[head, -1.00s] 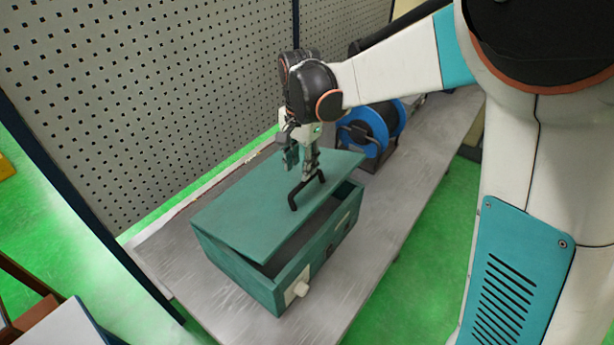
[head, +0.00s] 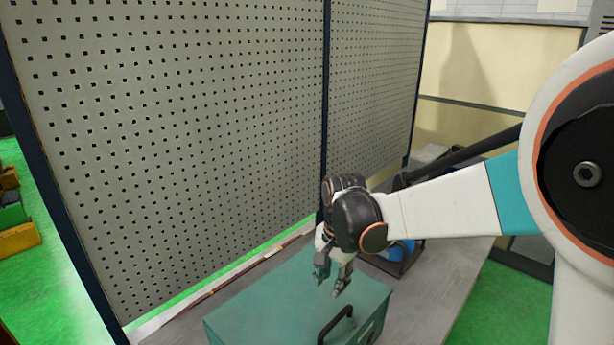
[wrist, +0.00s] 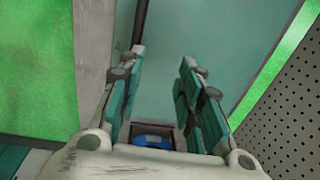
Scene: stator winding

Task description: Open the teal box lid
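The teal box (head: 372,328) stands on the bench, its near part cut off by the bottom of the head view. Its teal lid (head: 275,305) lies over the top; whether a gap remains under it cannot be told. The black lid handle (head: 334,322) is upright near the lid's right side. My gripper (head: 328,288) hangs over the lid, beyond the handle and apart from it. In the wrist view my gripper (wrist: 161,57) is open and empty, with the lid (wrist: 215,35) behind the fingers. The dark handle (wrist: 137,25) shows beside the left fingertip.
A grey perforated panel (head: 180,130) rises along the left and back of the bench (head: 440,290). A blue reel (head: 402,250) stands behind my wrist, partly hidden; blue also shows in the wrist view (wrist: 153,140). The bench right of the box is clear.

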